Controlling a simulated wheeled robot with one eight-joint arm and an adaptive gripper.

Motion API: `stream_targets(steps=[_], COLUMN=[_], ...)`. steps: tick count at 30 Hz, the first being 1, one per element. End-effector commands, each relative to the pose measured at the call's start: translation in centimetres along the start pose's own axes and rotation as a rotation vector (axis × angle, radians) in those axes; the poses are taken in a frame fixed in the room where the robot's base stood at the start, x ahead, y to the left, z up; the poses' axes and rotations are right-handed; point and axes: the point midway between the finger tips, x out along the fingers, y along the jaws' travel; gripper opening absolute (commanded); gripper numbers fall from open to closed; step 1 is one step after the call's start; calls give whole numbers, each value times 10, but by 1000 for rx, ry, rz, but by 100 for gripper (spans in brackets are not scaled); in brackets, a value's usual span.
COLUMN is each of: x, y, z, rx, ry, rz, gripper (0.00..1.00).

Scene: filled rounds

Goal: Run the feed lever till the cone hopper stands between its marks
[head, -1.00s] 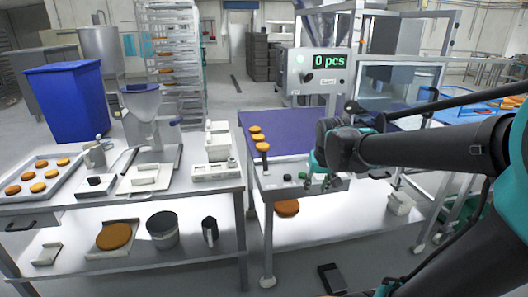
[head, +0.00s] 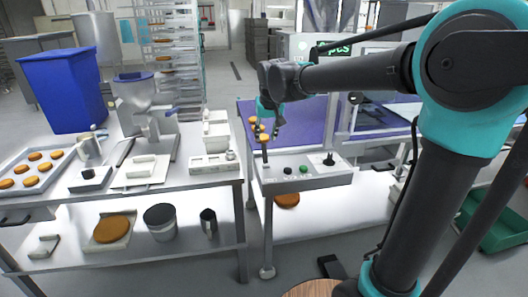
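A metal cone hopper (head: 134,88) stands on its machine on the left table; I cannot make out its marks. A small blue-ended handle (head: 169,112) sticks out of that machine's right side. A control box (head: 310,180) stands at the front of the belt. It bears a dark upright stick (head: 265,150) at its left and a black knobbed lever (head: 328,159) at its right; I cannot tell which one is the feed lever. My gripper (head: 270,132) points down just above the upright stick. Its fingers look apart and empty, and they partly hide the rounds behind.
Rounds (head: 253,121) lie on the purple belt (head: 302,115). A tray of rounds (head: 43,165), a grey panel (head: 214,163) and a white jug stand on the left table. A blue bin (head: 62,92) is behind it. My arm covers much of the right side.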

Motion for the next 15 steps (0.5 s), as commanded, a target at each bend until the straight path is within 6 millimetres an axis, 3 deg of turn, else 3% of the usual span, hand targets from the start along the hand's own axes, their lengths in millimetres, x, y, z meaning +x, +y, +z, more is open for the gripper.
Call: stream_targets(steps=[9,15], x=[63,88], y=[0,1], z=[0,0], rx=[0,0], ry=[0,0], rz=[0,0], gripper=[36,36])
